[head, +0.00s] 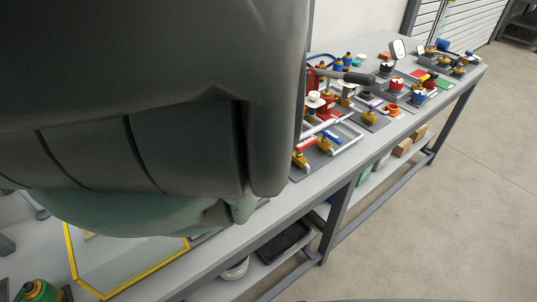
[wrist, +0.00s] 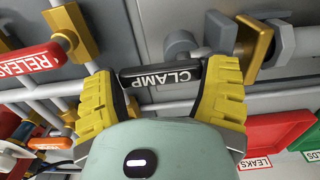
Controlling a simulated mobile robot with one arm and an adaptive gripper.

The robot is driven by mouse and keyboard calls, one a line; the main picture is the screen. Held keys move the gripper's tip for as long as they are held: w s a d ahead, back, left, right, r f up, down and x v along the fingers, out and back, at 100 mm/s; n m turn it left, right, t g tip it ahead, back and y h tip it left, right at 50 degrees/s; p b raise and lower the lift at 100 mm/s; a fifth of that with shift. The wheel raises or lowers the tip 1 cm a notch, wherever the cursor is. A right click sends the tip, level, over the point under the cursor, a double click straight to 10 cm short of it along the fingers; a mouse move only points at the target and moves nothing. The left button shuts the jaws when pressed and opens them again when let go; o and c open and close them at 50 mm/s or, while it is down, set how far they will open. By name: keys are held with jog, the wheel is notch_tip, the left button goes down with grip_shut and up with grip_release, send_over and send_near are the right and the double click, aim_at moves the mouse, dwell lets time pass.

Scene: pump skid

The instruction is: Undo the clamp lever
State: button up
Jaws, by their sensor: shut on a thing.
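The clamp lever is a black bar marked CLAMP (wrist: 160,76), seen upside down in the wrist view. My gripper (wrist: 165,88) has its two yellow-padded fingers at either end of this bar. It is shut on the lever, with the label showing between the fingers. A grey round boss (wrist: 180,44) sits just above the lever. In the head view my own arm fills the left and hides the gripper and the clamp lever.
A red RELEASE lever (wrist: 30,60) on a brass fitting (wrist: 72,30) is left of my gripper. Another brass fitting (wrist: 258,48) stands close by the right finger. Red (wrist: 268,138) and green (wrist: 302,130) bins lie lower right. The bench (head: 290,205) carries several valves.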

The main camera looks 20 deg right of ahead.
dwell(0.4)
jog(key=o, duration=1)
jog(key=shift+r, duration=0.15)
jog(key=shift+r, duration=3.6)
